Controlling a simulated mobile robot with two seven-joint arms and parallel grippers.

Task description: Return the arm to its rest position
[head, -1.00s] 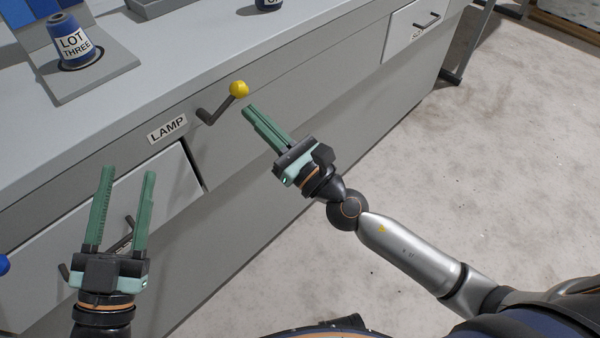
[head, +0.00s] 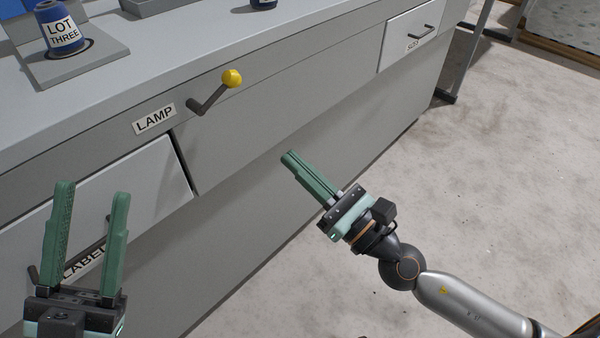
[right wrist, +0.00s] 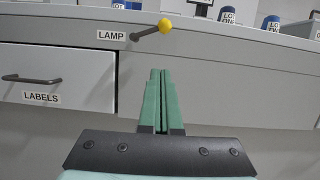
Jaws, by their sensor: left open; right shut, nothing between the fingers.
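My right gripper (head: 287,156) is shut and empty. It hangs in front of the grey counter, below and to the right of the lamp lever (head: 210,97) with its yellow knob, and apart from it. In the right wrist view the shut green fingers (right wrist: 160,74) point toward the counter front, with the lamp lever (right wrist: 150,31) above them. My left gripper (head: 92,190) is open and empty at the lower left, in front of the labels drawer's handle, which it partly hides.
The labels drawer (head: 150,185) is in the counter front, and a smaller drawer (head: 405,42) is farther right. A blue spool marked lot three (head: 60,30) stands on the counter top. Bare floor (head: 440,190) lies to the right.

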